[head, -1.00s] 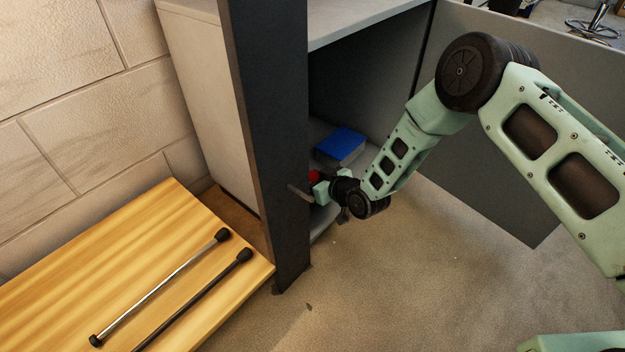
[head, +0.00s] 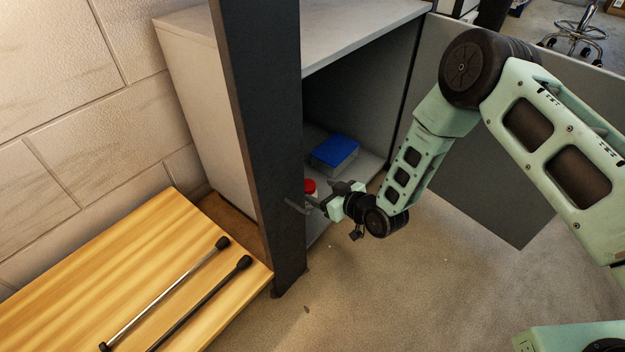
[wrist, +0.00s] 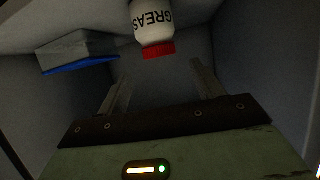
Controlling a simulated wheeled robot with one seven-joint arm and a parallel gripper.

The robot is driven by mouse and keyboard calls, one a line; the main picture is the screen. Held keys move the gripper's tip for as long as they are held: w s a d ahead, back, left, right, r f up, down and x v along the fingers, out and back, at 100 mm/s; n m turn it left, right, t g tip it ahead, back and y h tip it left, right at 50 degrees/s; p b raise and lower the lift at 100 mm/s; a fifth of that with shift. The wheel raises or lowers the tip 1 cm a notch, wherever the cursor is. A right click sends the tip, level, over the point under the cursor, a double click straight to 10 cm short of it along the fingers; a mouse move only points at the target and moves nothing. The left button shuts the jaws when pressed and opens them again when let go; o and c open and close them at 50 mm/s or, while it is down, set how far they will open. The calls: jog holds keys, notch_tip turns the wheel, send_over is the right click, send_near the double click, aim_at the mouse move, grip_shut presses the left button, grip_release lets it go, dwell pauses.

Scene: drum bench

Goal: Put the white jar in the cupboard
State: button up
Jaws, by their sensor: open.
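The white jar (head: 311,196) has a red lid and stands inside the open cupboard (head: 365,38), near its left front side, partly hidden by my gripper. In the wrist view the jar (wrist: 152,22) shows black lettering starting "GREAS", with its red lid towards the fingers. My gripper (head: 316,204) is at the cupboard opening, just in front of the jar. In the wrist view its two fingers (wrist: 163,82) are spread with nothing between them, and the jar is beyond the tips, apparently clear of them.
A blue-topped grey box (head: 335,153) lies in the cupboard behind the jar. The cupboard door (head: 480,180) is swung wide open at right. A dark post (head: 262,150) stands close left of the gripper. A wooden bench top (head: 130,270) holds two rods. The floor in front is clear.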

jog(key=p+v, duration=0.1)
jog(key=v, duration=0.4)
jog(key=shift+p, duration=0.4)
jog(key=s+a+r+g+h, duration=0.1)
jog(key=s+r+g+h, duration=0.2)
jog(key=r, duration=0.6)
jog(key=s+r+g+h, duration=0.15)
jog(key=s+r, duration=0.25)
jog(key=r, duration=0.4)
jog(key=s+d+r+g+h, duration=0.1)
jog(key=s+d+r, duration=0.2)
jog(key=s, duration=0.4)
jog(key=s+d+r+g+h, duration=0.1)
jog(key=s+d+r+g, duration=0.1)
jog(key=s+r, duration=0.3)
jog(key=s+d+r+m+g+h, duration=0.1)
jog(key=s+d+r, duration=0.4)
jog(key=s, duration=0.6)
jog(key=shift+g+h, duration=0.55)
jog(key=shift+g, duration=0.2)
jog(key=shift+r, duration=0.15)
